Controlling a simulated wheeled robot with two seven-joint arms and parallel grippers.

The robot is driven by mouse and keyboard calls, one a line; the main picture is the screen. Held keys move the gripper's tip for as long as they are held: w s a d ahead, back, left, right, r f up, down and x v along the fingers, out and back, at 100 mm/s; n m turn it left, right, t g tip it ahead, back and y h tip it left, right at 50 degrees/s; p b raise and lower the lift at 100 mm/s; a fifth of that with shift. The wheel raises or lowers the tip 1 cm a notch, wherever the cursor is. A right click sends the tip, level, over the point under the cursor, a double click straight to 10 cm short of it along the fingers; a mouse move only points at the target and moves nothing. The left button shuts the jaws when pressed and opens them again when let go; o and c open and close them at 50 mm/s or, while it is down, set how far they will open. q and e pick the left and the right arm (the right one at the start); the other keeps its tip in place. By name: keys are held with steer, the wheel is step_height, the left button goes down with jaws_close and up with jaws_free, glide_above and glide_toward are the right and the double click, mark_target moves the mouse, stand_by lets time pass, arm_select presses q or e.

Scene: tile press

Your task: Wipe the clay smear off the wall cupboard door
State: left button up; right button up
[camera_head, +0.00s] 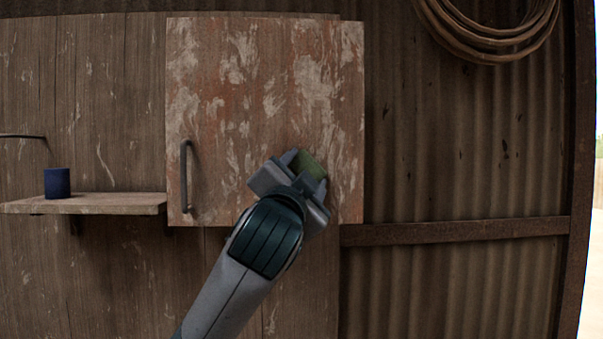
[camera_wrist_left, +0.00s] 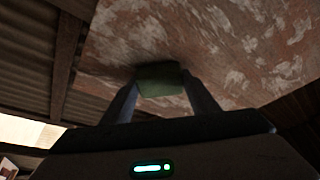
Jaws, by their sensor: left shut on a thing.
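The wall cupboard door (camera_head: 232,110) is brown wood with worn reddish and pale patches over much of its face, and a dark vertical handle (camera_head: 185,176) at its left edge. I cannot tell the clay smear apart from these patches. My left gripper (camera_head: 306,166) is at the lower right part of the door, shut on a green sponge-like block (camera_head: 310,163). In the left wrist view the green block (camera_wrist_left: 160,79) sits between the two fingers, at or very near the door face (camera_wrist_left: 215,45); contact is not clear. My right gripper is not in view.
A small wooden shelf (camera_head: 110,203) left of the door holds a dark blue cup (camera_head: 57,183). A coiled rope or hose (camera_head: 489,40) hangs at the upper right on the corrugated wall (camera_head: 460,140). A horizontal beam (camera_head: 455,231) runs right of the cupboard.

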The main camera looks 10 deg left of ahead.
mark_target(325, 172)
arm_select(q)
steer(key=shift+d, duration=0.1)
steer(key=shift+w+d, duration=0.3)
steer(key=shift+d, duration=0.65)
steer(key=shift+w+d, duration=0.3)
steer(key=shift+d, duration=0.65)
steer(key=shift+a, duration=0.15)
steer(key=shift+s+a+f, duration=0.1)
steer(key=shift+s+a, duration=0.2)
steer(key=shift+a, duration=0.6)
steer(key=shift+s+a, duration=0.3)
steer(key=shift+a, duration=0.6)
steer(key=shift+a, duration=0.15)
steer(key=shift+s+a, duration=0.25)
steer(key=shift+a, duration=0.65)
steer(key=shift+s+a, duration=0.2)
steer(key=shift+a, duration=0.65)
steer(key=shift+a, duration=0.1)
steer(key=shift+s+a, duration=0.3)
steer(key=shift+a, duration=0.65)
steer(key=shift+s+a, duration=0.3)
steer(key=shift+a, duration=0.65)
